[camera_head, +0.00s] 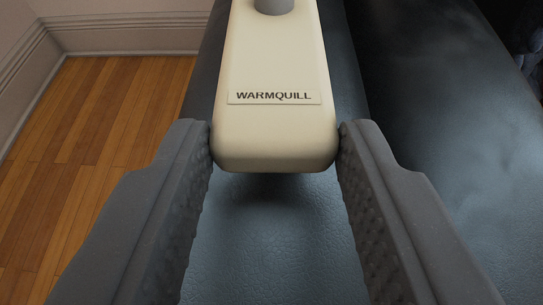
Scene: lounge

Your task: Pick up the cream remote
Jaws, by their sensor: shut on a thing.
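The cream remote (275,60) has a grey round button near the top edge of the view and a label reading WARMQUILL. Its near end sits between the fingertips of my gripper (275,150), which is shut on it with one grey finger touching each side. The far end of the remote runs out of view at the top. A shadow lies on the dark leather just below its near end. I cannot tell whether the remote rests on the leather or is slightly above it.
The dark leather sofa (275,240) lies beneath the remote, with another padded part (440,110) to the right. A wooden floor (90,150) and a pale wall with a baseboard (130,35) are at the left. A dark object (530,40) shows at the top right.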

